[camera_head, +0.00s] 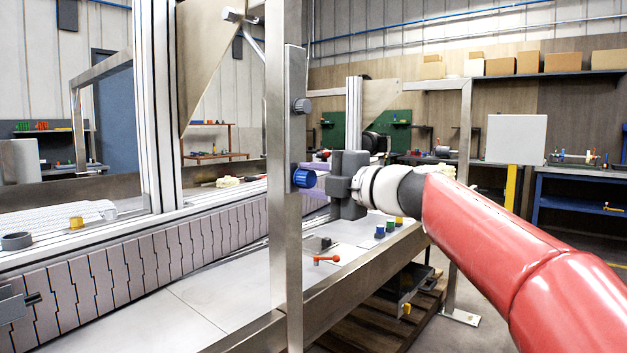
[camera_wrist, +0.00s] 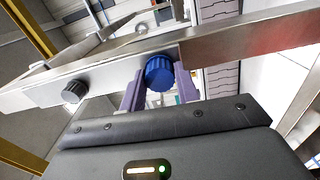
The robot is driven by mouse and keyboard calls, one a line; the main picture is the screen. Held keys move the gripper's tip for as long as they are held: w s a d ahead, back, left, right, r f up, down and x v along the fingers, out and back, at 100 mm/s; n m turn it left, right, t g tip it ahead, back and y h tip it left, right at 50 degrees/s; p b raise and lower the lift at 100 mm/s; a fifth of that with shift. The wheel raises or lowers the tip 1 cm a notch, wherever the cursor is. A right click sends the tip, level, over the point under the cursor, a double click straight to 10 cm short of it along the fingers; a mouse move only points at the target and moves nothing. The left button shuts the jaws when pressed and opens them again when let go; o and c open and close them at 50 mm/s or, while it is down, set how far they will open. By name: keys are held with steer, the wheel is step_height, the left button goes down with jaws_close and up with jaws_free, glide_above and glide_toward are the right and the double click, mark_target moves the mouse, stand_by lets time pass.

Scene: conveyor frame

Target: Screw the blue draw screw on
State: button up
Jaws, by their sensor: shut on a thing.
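The blue draw screw (camera_head: 304,178) is a ribbed round knob on the upright steel post (camera_head: 285,230) of the conveyor frame. In the wrist view the blue screw (camera_wrist: 159,72) sits between the purple fingers of my gripper (camera_wrist: 160,92), one finger on each side. My gripper (camera_head: 318,173) reaches it from the right in the head view and is shut on it. The screw's shaft is hidden behind its head, so how deep it sits cannot be told.
A dark grey knob (camera_head: 301,105) sits higher on the same post. The belt (camera_head: 150,255) runs behind the post.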

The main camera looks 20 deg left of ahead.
steer(key=shift+f+n, duration=0.1)
steer(key=shift+n, duration=0.3)
steer(key=o, duration=0.8)
steer(key=shift+b, duration=0.5)
